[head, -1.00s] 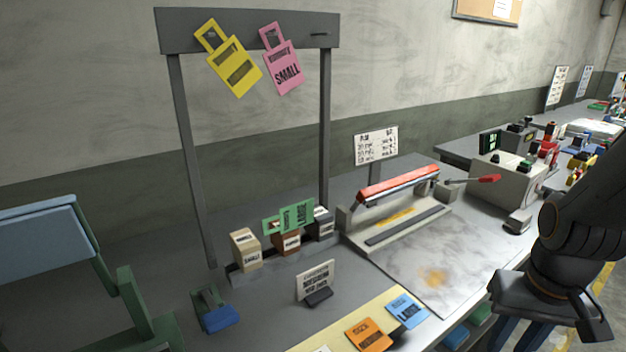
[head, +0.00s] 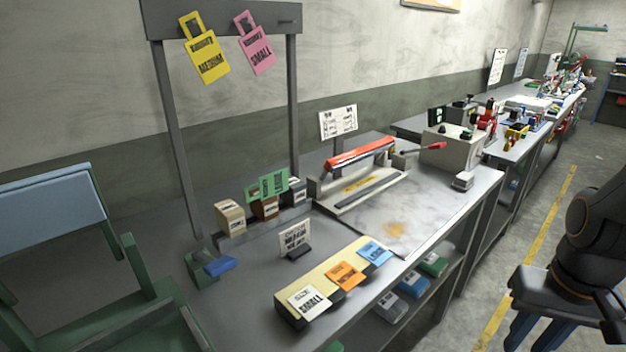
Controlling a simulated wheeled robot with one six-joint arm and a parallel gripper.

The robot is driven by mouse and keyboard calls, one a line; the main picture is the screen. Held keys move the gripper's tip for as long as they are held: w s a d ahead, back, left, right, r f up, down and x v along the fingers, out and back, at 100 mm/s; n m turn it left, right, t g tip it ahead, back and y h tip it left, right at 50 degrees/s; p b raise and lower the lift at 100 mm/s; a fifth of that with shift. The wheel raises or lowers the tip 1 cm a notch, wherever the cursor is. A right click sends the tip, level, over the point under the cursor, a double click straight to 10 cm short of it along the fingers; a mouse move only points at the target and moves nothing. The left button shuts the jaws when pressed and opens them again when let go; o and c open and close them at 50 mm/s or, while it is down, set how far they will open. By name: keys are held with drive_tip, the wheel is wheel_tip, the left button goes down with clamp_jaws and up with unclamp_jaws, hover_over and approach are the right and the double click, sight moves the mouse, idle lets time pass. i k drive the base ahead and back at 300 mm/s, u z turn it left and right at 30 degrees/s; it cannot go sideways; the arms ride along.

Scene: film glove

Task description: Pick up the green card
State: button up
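The green card (head: 268,188) is at the middle left of the head view, with dark print on it. My arm shows dark at the right edge, far from the card.
A yellow card (head: 207,50) and a pink card (head: 255,45) hang from a grey frame. A red-handled sealer (head: 360,160) stands right of the boxes. A small white sign (head: 293,238) stands in front. White, orange and blue cards lie on a cream strip (head: 330,270) at the bench edge.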

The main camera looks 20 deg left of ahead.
sight(273, 184)
drive_tip(key=z, duration=1.1)
drive_tip(key=i, duration=0.55)
drive_tip(key=u, duration=2.4)
